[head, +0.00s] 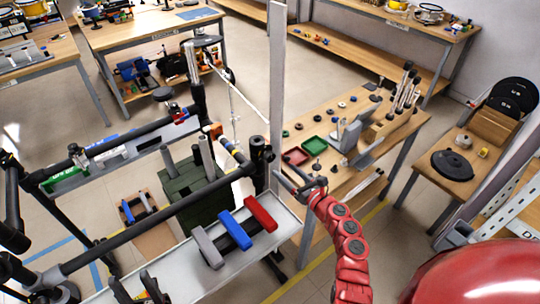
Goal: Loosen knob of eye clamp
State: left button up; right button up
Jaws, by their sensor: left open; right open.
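No part is plain enough here to name for certain as the eye clamp or its knob. A dark upright fitting (260,158) stands at the right end of the black rack tube, beside a pale post. My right gripper (296,181), on the red arm, is open just below and right of this fitting, near the tray's right end. I cannot tell whether it touches anything. My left gripper (136,286) is open at the bottom left, its two dark fingers apart over the near tray's left part.
The near metal tray (275,250) carries grey, blue (235,231) and red (261,214) handled blocks. Black rack tubes (150,226) and a tall pale post (277,80) stand close by. A wooden bench (345,180) with small parts is at right. A dark green crate (190,197) sits below.

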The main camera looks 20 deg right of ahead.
aim_at(272, 158)
jog(key=x, duration=0.9)
jog(key=shift+w, duration=0.2)
jog(key=shift+c, duration=0.2)
grip_shut()
jog(key=shift+b, duration=0.3)
